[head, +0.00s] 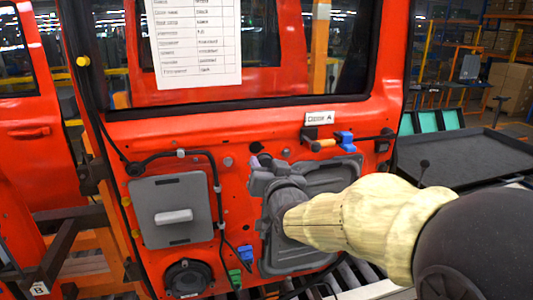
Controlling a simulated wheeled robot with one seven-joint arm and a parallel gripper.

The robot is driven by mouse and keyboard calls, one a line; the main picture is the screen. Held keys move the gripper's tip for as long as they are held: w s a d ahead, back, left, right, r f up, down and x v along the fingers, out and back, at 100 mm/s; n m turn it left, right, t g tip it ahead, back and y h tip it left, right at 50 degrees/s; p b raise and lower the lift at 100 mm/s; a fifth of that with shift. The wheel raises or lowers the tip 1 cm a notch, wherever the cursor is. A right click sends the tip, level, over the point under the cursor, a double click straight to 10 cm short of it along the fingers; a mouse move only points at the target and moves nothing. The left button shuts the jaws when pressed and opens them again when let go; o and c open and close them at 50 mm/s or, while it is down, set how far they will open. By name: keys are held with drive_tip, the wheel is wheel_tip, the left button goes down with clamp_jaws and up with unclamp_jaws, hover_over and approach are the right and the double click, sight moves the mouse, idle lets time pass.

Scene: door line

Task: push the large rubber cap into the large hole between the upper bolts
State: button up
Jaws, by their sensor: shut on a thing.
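The orange-red door (240,122) fills the middle of the head view. My gripper (264,168) comes in from the right and reaches the door's inner panel just below the window. It is shut on the large rubber cap (265,159), a small dark grey piece at its tips, mostly hidden by the fingers. Two grey round upper bolts, a left one (228,162) and a right one (285,154), sit either side of the fingertips. A dark round spot (256,147) just above the tips looks like the large hole. I cannot tell whether the cap touches it.
A grey panel with a pale handle (173,216) and a speaker (188,278) are on the door's left. Black cable runs beside them with blue (245,252) and green (235,278) connectors. A blue clip (345,138) is at right. A dark tray table (460,160) stands beyond.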

sight(256, 146)
drive_tip(key=shift+w, duration=0.1)
idle(0.3)
drive_tip(key=shift+p+x, duration=1.2)
drive_tip(key=shift+x, duration=1.25)
drive_tip(key=shift+w+a, duration=0.15)
drive_tip(key=shift+w, duration=0.25)
drive_tip(key=shift+w+a, duration=0.15)
drive_tip(key=shift+w, duration=0.4)
drive_tip(key=shift+w+a, duration=0.1)
drive_tip(key=shift+w, duration=0.25)
